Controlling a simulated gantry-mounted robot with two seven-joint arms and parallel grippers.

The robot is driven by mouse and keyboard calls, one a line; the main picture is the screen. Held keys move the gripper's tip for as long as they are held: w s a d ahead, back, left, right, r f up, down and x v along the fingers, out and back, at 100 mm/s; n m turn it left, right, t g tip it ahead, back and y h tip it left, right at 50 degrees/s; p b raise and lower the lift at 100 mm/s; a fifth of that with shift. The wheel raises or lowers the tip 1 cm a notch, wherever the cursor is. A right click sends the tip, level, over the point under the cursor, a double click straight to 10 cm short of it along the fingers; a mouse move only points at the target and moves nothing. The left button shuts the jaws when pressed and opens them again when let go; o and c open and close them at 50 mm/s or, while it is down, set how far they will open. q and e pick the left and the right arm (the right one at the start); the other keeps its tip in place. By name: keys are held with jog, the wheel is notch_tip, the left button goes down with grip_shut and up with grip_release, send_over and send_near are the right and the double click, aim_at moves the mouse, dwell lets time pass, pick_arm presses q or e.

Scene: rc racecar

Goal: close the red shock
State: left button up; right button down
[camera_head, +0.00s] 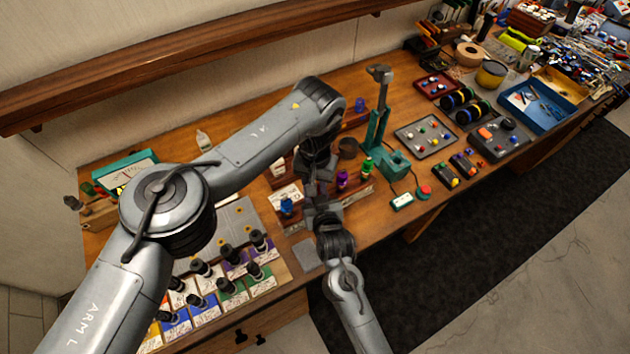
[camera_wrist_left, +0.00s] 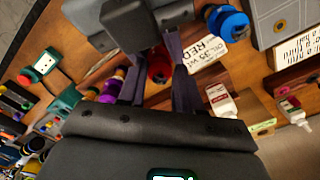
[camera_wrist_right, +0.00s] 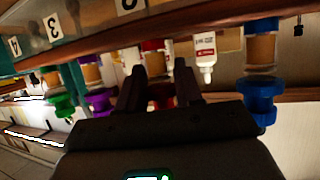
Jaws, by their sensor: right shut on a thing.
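The red shock (camera_wrist_right: 155,92) stands between the blue and purple shocks in the right wrist view; it is partly hidden by fingers. My right gripper (camera_wrist_right: 160,85) is shut on it. In the left wrist view part of the red shock (camera_wrist_left: 159,68) shows between the fingers of my left gripper (camera_wrist_left: 160,80), which look apart on either side of it. My right gripper also shows at the top there (camera_wrist_left: 135,20). In the head view, my left gripper (camera_head: 316,170) and right gripper (camera_head: 322,208) meet over the rack and hide the red shock.
The blue shock (camera_wrist_right: 260,95), purple shock (camera_wrist_right: 98,100) and green shock (camera_wrist_right: 62,102) stand close by in the rack. White bottles (camera_wrist_left: 222,98) stand behind. A green press (camera_head: 378,130) is right of the rack. Card trays with black knobs (camera_head: 232,285) lie to the left.

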pick_arm(q)
grip_shut()
jog(key=m, duration=0.5)
jog(key=shift+m, duration=0.3)
jog(key=m, duration=1.6)
jog(key=shift+m, duration=0.4)
jog(key=m, duration=0.6)
jog(key=shift+m, duration=0.3)
jog(key=m, duration=0.4)
jog(key=shift+f, duration=0.1)
jog(key=m, duration=0.4)
jog(key=shift+m, duration=0.4)
jog(key=m, duration=0.6)
jog(key=shift+o, duration=2.2)
grip_release()
jog(key=shift+o, duration=0.3)
jog(key=shift+s+d, duration=0.1)
